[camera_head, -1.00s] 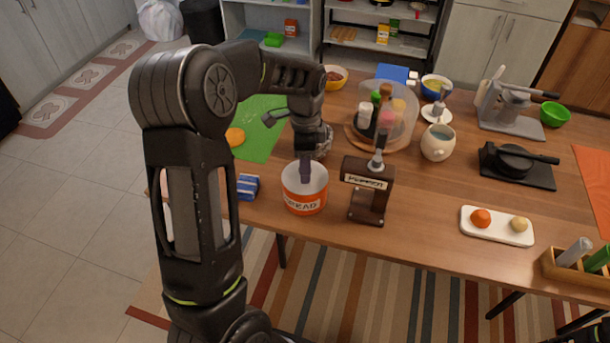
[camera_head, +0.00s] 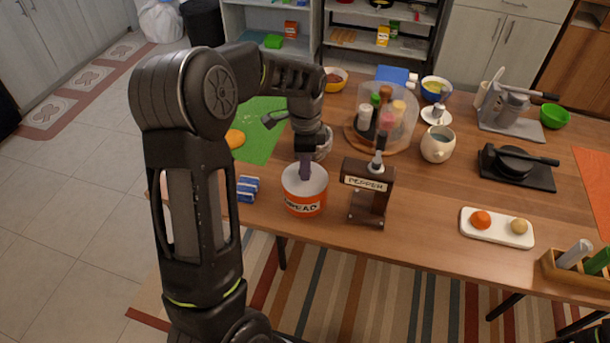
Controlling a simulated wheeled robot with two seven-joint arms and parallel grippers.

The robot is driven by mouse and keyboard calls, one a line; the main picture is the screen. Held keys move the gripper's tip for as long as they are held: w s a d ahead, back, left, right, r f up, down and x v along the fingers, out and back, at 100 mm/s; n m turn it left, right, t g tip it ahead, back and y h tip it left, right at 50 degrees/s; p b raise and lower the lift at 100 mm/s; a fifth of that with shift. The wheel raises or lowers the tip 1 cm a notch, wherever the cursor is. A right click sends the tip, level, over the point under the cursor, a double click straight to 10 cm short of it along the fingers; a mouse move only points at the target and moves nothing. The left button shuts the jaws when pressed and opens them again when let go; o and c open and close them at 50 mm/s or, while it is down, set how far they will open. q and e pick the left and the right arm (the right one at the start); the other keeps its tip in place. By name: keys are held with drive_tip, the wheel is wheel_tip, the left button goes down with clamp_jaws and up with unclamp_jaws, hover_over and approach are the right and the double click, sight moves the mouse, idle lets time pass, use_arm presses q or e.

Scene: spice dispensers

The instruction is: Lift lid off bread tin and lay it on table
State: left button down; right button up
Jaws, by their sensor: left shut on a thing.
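The bread tin (camera_head: 306,207) is orange with a white band lettered "BREAD" and stands near the table's front edge. Its pale round lid (camera_head: 291,183) shows at the tin's top; I cannot make out a gap between lid and rim. My left gripper (camera_head: 305,177) points straight down over the middle of the lid and is shut on it. The fingers hide the part they hold.
On the wooden table (camera_head: 430,215), a dark pepper mill stand (camera_head: 369,192) is close to the tin's right. A blue-and-white packet (camera_head: 247,188) lies to its left. Clear tabletop lies between the pepper stand and the white tray (camera_head: 497,228).

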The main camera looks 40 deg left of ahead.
use_arm(q)
drive_tip(key=shift+r, duration=0.15)
wheel_tip(320, 180, up, 10)
drive_tip(key=shift+b, duration=0.45)
idle(0.6)
